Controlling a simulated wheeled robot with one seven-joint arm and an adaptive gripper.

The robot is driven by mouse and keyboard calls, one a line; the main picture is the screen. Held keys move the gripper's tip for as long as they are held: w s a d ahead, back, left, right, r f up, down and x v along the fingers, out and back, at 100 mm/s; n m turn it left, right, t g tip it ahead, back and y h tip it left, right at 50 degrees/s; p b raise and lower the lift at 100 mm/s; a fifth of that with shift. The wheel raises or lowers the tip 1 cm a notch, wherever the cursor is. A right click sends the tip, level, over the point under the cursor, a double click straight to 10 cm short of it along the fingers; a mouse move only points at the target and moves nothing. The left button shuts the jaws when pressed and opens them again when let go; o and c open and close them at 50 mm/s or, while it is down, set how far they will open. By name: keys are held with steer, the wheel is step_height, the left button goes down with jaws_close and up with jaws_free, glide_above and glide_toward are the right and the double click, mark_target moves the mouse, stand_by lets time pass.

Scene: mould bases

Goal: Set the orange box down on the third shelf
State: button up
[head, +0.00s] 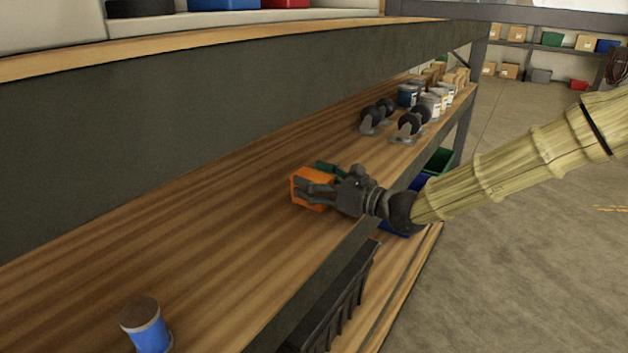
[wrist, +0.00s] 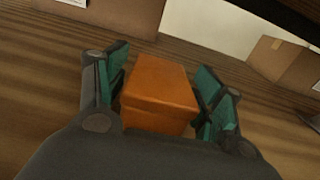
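The orange box (head: 311,189) is at the wooden shelf (head: 215,215), level with its surface or very close above it; I cannot tell whether it touches. My gripper (head: 328,180) reaches in from the right over the shelf's front edge, with its fingers on both sides of the box. In the wrist view the orange box (wrist: 158,95) lies between the green finger pads of my gripper (wrist: 160,82). The pads are very near its sides, but whether they press on it is not clear. The box's underside is hidden.
Caster wheels (head: 410,124) and several cans (head: 437,101) stand farther along the shelf. A blue spool-like can (head: 147,325) stands at the near left. The upper shelf's dark beam (head: 200,110) runs above. Shelf surface to the left of the box is clear.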

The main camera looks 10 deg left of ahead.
steer(key=shift+r, duration=0.1)
steer(key=shift+r, duration=0.15)
steer(key=shift+s+d, duration=0.2)
steer(key=shift+d, duration=0.4)
steer(key=b+v, duration=0.4)
steer(key=v, duration=0.6)
steer(key=shift+s+d, duration=0.2)
steer(key=shift+d, duration=0.05)
